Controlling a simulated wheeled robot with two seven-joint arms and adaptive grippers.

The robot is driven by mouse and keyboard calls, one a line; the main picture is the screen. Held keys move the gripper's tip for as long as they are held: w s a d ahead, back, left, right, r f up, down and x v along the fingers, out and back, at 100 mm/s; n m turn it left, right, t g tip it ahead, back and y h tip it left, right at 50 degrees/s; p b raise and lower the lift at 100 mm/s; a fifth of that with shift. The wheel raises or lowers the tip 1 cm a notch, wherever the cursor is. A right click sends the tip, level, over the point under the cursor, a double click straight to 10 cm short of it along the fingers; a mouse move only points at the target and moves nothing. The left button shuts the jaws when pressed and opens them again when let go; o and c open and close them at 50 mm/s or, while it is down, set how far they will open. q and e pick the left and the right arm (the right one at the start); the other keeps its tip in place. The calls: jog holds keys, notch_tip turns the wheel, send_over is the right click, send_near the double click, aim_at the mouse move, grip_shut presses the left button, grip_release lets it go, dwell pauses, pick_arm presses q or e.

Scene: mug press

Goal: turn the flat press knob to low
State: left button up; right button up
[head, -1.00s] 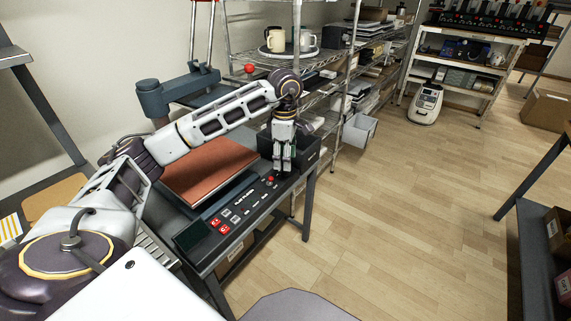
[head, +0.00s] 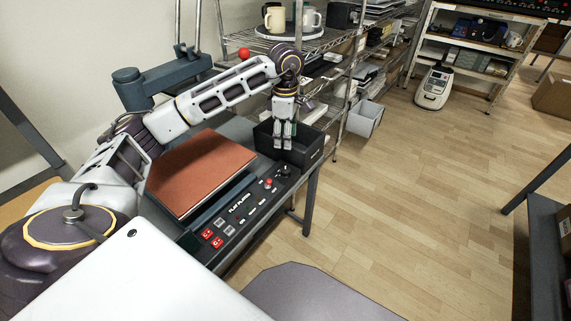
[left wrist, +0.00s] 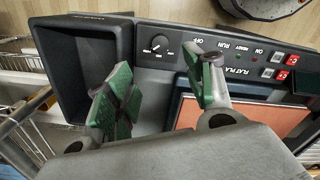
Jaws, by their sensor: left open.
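The flat press has an orange-red platen (head: 200,172) and a dark control panel (head: 228,214) along its front. Its black knob (head: 284,171) is at the panel's far end, next to the black bin. In the left wrist view the knob (left wrist: 158,44) is uncovered, with small markings around it too small to read surely. My left gripper (head: 284,146) hangs fingers down beside the bin, behind the knob and apart from it. In the left wrist view its green-padded fingers (left wrist: 162,86) are spread and hold nothing. My right gripper is not in view.
The black open bin (head: 310,152) stands right beside the panel's knob end. A red button (head: 268,183) and red switches (head: 212,238) sit on the panel. A wire shelf with mugs (head: 275,19) is behind.

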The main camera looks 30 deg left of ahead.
pick_arm(q)
jog(key=shift+s+r, duration=0.1)
jog(key=b, duration=0.2)
send_near(285, 170)
notch_tip(285, 170, down, 7)
jog(key=shift+f, duration=0.85)
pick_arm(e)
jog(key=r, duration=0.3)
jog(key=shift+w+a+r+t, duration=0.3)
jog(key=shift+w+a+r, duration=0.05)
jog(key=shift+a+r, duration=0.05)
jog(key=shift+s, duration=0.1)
pick_arm(q)
jog(key=shift+c, duration=0.3)
